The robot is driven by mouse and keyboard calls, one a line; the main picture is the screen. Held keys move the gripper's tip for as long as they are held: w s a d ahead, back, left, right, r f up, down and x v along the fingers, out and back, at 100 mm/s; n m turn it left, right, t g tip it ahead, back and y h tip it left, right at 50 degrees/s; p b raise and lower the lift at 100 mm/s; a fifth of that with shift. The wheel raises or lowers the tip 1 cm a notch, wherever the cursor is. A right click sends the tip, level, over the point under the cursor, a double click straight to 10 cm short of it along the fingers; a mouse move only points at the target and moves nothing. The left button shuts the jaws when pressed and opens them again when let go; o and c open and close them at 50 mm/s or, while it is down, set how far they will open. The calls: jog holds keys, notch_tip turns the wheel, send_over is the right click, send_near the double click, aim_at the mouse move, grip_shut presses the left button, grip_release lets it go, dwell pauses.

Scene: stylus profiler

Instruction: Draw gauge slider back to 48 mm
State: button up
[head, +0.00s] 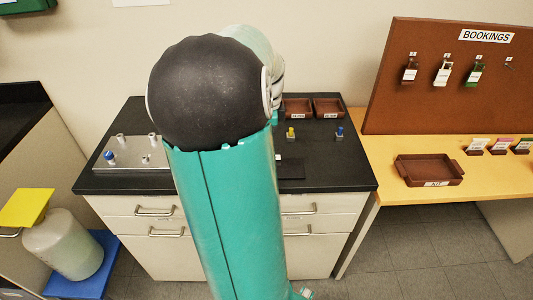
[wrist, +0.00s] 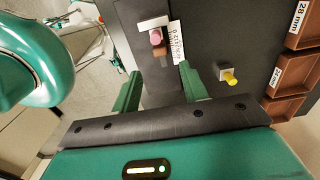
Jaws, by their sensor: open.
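The gauge shows in the wrist view as a dark strip with a white scale label (wrist: 177,42) along its right side. Its slider looks to be the small brown piece with a pink knob (wrist: 156,38), beside a white crosspiece (wrist: 152,22). The printed scale is too small to read surely. My gripper (wrist: 160,71) is open and empty, its two green fingers apart. The slider lies beyond the fingertips, roughly in line with the gap between them. In the head view my arm hides the gripper and most of the gauge; a dark plate edge (head: 291,169) shows.
A yellow-knobbed block (wrist: 228,75) stands right of my fingers, with brown trays (wrist: 287,76) farther right. In the head view a blue-knobbed block (head: 339,133) stands on the black bench (head: 345,170). A metal plate with fittings (head: 127,156) lies left of my arm.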

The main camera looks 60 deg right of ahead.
notch_tip(320, 180, down, 7)
jog(key=shift+w+f, duration=0.1)
dwell(0.3)
grip_shut()
